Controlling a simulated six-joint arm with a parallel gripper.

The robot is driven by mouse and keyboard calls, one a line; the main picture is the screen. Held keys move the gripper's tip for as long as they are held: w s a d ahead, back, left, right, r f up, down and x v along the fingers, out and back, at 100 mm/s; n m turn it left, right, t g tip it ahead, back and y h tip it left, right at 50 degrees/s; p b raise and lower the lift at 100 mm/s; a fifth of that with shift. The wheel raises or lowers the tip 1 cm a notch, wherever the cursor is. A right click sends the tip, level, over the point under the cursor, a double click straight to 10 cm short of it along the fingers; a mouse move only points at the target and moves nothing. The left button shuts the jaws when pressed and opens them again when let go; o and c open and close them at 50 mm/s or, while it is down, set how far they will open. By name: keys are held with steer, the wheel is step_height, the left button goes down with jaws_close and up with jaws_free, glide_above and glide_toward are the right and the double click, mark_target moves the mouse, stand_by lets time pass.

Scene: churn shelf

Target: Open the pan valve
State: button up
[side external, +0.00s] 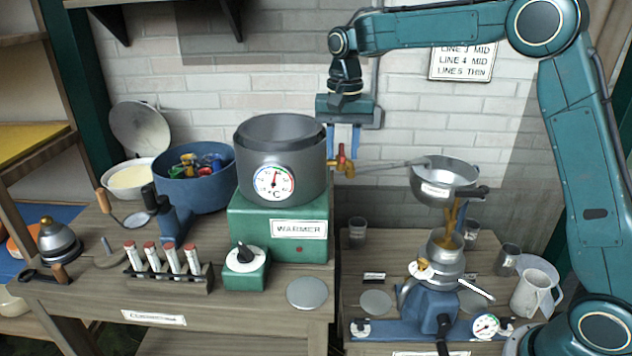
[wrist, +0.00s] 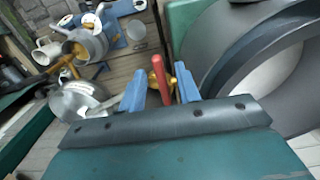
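The pan valve (side external: 341,163) has a red lever and brass body on the right side of the grey pan (side external: 270,170). In the wrist view the red lever (wrist: 159,78) stands between my two blue fingers, with the brass body (wrist: 174,82) beside it. My gripper (side external: 343,150) points down just above the valve and its fingertips reach the lever's level. It is open, with visible gaps on both sides of the lever. I cannot tell whether either finger touches it. A pale spout (side external: 390,164) runs from the valve toward a steel bowl (side external: 445,178).
The pan stands on a green warmer box (side external: 250,222) close to my fingers. The steel bowl, above a separator (side external: 440,265) on a blue base, is to the right. A blue tub (side external: 205,190) is at left. A brick wall (side external: 420,110) is behind.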

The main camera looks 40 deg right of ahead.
jaws_close()
steer(key=shift+w+d+r+n, duration=0.1)
steer(key=shift+d+n, duration=0.95)
steer(key=shift+n, duration=1.95)
steer(key=shift+s+d+f+n, duration=0.1)
steer(key=shift+d+n, duration=0.9)
steer(key=shift+n, duration=2)
steer(key=shift+w+d+r+n, duration=0.1)
steer(key=shift+d+n, duration=0.95)
steer(key=shift+n, duration=1.95)
jaws_free()
